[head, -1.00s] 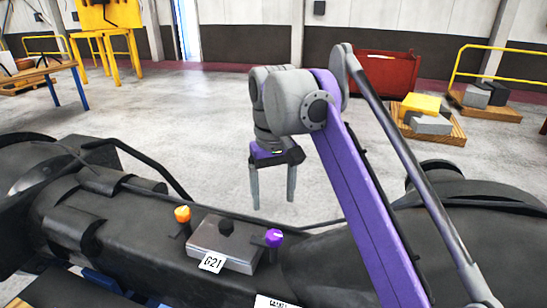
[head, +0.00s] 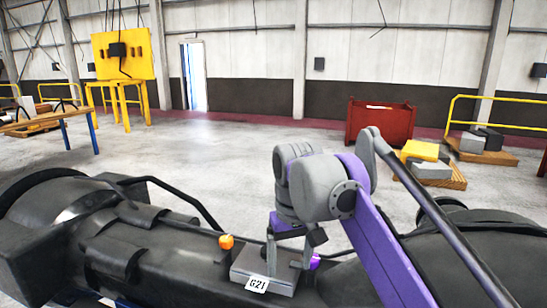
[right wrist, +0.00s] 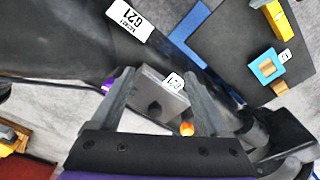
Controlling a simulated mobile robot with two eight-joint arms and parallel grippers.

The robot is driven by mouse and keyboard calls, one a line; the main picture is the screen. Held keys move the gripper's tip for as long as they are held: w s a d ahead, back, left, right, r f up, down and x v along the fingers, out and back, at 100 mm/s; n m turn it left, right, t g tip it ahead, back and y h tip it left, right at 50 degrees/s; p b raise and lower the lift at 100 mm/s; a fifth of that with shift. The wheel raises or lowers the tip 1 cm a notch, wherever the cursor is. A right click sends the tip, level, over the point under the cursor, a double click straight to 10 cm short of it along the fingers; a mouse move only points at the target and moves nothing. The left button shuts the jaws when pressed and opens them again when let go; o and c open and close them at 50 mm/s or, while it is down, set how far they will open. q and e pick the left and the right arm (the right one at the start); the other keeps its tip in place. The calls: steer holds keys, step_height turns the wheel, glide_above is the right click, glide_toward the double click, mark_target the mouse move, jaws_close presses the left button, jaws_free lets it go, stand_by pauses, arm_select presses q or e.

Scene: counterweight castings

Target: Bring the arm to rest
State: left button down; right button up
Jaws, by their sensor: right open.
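My right gripper (head: 289,257) hangs fingers down over a grey block-shaped casting (head: 252,275) with a white G21 tag (head: 257,284). In the right wrist view the right gripper (right wrist: 160,76) is open, and the casting (right wrist: 150,88) with its dark knob (right wrist: 155,108) shows between the two fingers. I cannot tell whether the fingers touch it. The casting sits on a long black body (head: 170,250) between an orange-topped post (head: 226,242) and a purple-topped post (head: 315,262). My left gripper is not in view.
A red bin (head: 380,123) and pallets with yellow and grey blocks (head: 423,152) stand at the back right. A yellow stand (head: 124,55) and a wooden bench (head: 45,122) are at the back left. The grey floor (head: 220,150) between is clear.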

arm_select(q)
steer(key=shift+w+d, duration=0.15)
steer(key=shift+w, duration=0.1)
arm_select(e)
steer(key=s+d+f+m+t, duration=0.1)
steer(key=s+d+f, duration=0.4)
steer(key=f, duration=0.3)
steer(key=s+d+f+m+t, duration=0.1)
steer(key=s+d+f+t, duration=0.1)
steer(key=s+d+f, duration=0.3)
steer(key=s+d+f+m+t, duration=0.1)
steer(key=s+d+f, duration=0.3)
steer(key=f, duration=0.9)
steer(key=s+t, duration=0.1)
steer(key=s, duration=0.1)
steer(key=shift+s+d, duration=0.4)
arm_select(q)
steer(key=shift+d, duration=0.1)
